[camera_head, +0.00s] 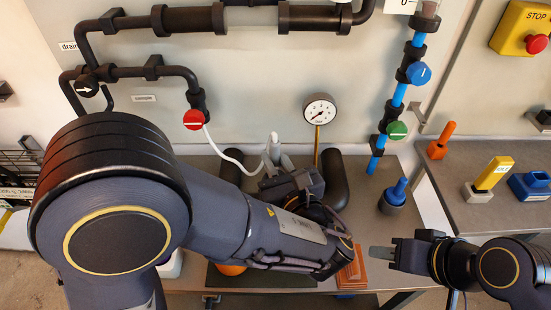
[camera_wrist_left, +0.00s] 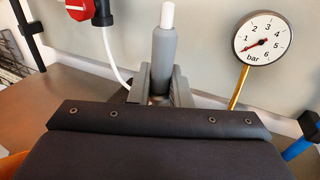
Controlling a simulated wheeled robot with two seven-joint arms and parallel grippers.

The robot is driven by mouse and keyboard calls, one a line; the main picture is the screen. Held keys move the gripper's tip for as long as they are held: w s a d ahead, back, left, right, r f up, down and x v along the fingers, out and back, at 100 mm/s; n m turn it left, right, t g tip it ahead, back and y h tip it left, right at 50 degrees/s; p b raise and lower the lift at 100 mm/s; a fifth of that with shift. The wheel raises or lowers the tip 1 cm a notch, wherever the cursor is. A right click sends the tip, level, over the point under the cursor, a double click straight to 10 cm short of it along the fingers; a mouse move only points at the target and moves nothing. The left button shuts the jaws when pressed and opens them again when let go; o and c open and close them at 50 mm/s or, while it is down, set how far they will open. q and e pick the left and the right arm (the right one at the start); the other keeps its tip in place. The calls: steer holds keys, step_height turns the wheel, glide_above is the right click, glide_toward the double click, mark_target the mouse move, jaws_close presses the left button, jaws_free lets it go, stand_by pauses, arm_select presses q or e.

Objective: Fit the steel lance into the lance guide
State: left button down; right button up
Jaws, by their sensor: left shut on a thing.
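A grey cylinder with a white tip, which looks like the lance (camera_wrist_left: 164,62), stands upright between the fingers of my left gripper (camera_wrist_left: 160,92) in the left wrist view. In the head view its pale upper part (camera_head: 272,148) rises above my left gripper (camera_head: 275,180), which is shut on it. Its lower end is hidden by the gripper and arm. I cannot make out the lance guide for certain. My right gripper (camera_head: 381,253) is at the lower right, apart from the lance, and its finger gap is not clear.
A white hose (camera_head: 222,150) runs from the red valve (camera_head: 194,120) toward the lance. A pressure gauge (camera_head: 320,111) stands behind on a brass stem. Dark padded tubes (camera_head: 335,180) flank the gripper. An orange-brown block (camera_head: 352,270) and a blue-topped dark cup (camera_head: 393,200) are to the right.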

arm_select(q)
steer(key=shift+f+b, duration=0.3)
steer(key=shift+f, duration=0.2)
steer(key=c, duration=1.3)
jaws_free()
steer(key=shift+b+v, duration=0.45)
steer(key=shift+v, duration=3.45)
